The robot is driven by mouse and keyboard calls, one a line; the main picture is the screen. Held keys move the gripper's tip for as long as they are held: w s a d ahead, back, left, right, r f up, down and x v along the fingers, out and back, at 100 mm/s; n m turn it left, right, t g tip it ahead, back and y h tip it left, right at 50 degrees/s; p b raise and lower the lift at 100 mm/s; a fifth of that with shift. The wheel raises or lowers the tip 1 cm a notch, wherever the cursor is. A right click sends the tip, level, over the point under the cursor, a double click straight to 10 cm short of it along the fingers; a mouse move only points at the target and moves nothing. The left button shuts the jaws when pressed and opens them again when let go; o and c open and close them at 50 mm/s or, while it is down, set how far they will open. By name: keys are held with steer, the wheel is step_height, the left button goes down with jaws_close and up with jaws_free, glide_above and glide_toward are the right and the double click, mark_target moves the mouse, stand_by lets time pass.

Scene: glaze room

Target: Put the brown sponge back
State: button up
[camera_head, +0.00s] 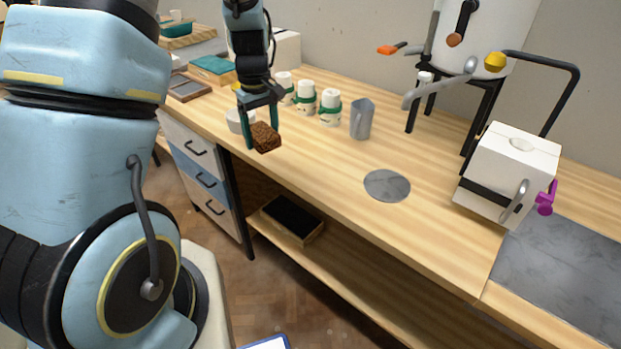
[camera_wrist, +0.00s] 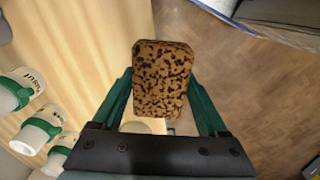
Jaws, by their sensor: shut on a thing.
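The brown sponge (camera_head: 264,137), speckled with dark spots, is held at the tips of my gripper (camera_head: 263,126) near the front edge of the wooden worktop. In the wrist view the sponge (camera_wrist: 162,78) sits between the two green fingers of my gripper (camera_wrist: 165,95), which are shut on it. It appears to be in the air, over the front edge of the worktop, with floor showing to the right in the wrist view. A round white dish (camera_head: 238,121) stands on the worktop just behind my gripper, partly hidden by a finger.
Several white jars with green bands (camera_head: 330,107) stand behind my gripper. A grey pitcher (camera_head: 361,119) and a flat grey disc (camera_head: 387,185) are to the right. A white boxy machine (camera_head: 508,172) stands farther right. The worktop front between sponge and disc is clear.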

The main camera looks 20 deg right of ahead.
steer(key=r+n+b, duration=0.1)
steer(key=n+b, duration=0.1)
steer(key=b, duration=0.1)
glide_above(319, 179)
step_height(319, 179, down, 10)
steer(key=shift+w+r+p, duration=0.1)
steer(key=shift+r+p, duration=0.15)
steer(key=shift+p, duration=1)
steer(key=shift+f, duration=0.15)
steer(key=o, duration=1.3)
steer(key=shift+o, duration=0.2)
